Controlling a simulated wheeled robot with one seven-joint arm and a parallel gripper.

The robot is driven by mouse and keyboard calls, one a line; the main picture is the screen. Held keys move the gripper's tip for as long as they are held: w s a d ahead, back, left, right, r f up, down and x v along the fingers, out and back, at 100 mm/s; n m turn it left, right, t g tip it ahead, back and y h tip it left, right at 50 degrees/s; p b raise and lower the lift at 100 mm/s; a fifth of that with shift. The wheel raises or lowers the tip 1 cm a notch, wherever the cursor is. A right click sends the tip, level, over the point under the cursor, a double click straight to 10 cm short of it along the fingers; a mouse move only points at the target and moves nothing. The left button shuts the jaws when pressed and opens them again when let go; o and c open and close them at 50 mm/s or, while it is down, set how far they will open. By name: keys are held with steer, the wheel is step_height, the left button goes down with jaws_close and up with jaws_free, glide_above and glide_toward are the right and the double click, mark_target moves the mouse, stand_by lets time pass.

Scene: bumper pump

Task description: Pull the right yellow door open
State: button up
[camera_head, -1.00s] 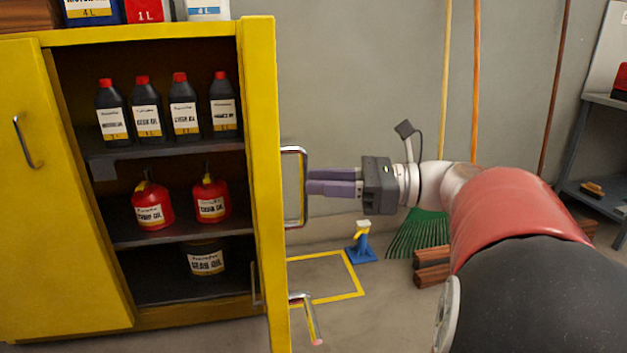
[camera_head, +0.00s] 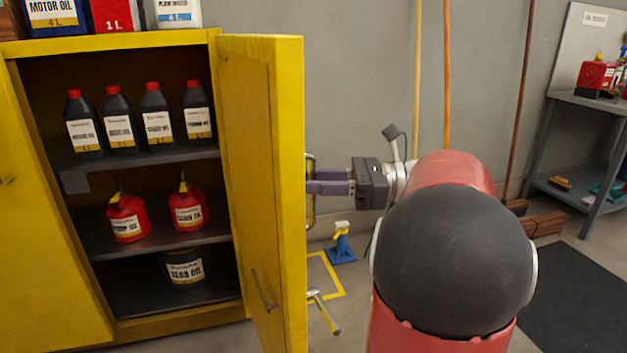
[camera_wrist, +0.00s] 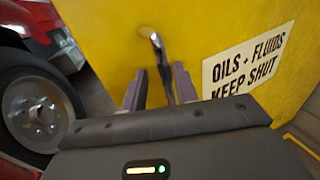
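The right yellow door (camera_head: 262,150) of the cabinet stands swung out toward me, its inner face turned to the left. Its metal handle (camera_head: 310,190) is on the outer face, partly hidden behind the door's edge and the fingers. In the wrist view the handle (camera_wrist: 158,50) passes between the two fingers of my gripper (camera_wrist: 160,75), close to the right finger, with yellow door showing between it and the left finger. In the head view my gripper (camera_head: 328,182) is at the handle on the door's right side. The fingers are apart.
The left yellow door (camera_head: 40,220) is at the left. The cabinet's shelves (camera_head: 150,155) hold dark bottles, red cans and a dark tub. A blue stand (camera_head: 341,245) is on the floor behind my gripper. A grey workbench (camera_head: 590,105) is at the right. A red vehicle's wheel (camera_wrist: 40,110) shows in the wrist view.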

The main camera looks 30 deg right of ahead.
steer(key=shift+w+d+p, duration=0.2)
steer(key=shift+w+d, duration=0.15)
steer(key=shift+d, duration=0.55)
steer(key=shift+w+d+p, duration=0.2)
steer(key=shift+w+d, duration=0.15)
steer(key=shift+d, duration=0.55)
steer(key=shift+c, duration=0.3)
